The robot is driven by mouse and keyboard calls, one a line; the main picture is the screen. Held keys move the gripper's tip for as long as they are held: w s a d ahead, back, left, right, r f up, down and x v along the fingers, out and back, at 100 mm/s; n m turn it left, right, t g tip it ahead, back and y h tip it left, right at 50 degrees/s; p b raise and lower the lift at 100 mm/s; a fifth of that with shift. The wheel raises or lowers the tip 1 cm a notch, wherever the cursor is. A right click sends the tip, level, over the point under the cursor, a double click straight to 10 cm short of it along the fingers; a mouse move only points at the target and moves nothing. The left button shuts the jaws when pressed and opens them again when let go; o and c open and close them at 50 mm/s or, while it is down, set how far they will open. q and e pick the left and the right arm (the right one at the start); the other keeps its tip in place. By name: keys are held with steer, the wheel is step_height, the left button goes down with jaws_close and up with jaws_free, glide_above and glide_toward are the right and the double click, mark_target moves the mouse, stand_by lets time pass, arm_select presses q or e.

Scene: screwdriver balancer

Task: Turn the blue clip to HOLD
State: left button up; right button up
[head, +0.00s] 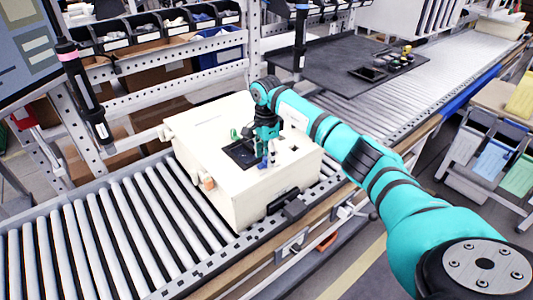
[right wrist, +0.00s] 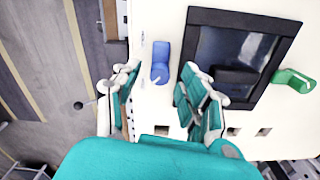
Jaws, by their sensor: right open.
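The blue clip (right wrist: 160,62) sits on the cream face of a box (right wrist: 160,15), left of a dark square panel in the right wrist view. It also shows in the head view (head: 262,164), just under my right gripper (head: 267,150). In the right wrist view, my right gripper (right wrist: 158,82) is open and empty, one finger to each side of the clip's lower end. I cannot tell whether a finger touches it. The clip's long axis runs roughly up and down in that view. Small marks beside it are too small to read. My left gripper is not in view.
The box stands on a roller conveyor (head: 110,235). A dark recessed panel (head: 241,154) and a green clip (head: 234,133) are beside the blue clip. A dark hanging tool (head: 85,95) is at the left. A black mat (head: 345,50) lies behind.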

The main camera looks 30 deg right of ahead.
steer(key=shift+f, duration=0.25)
jaws_close()
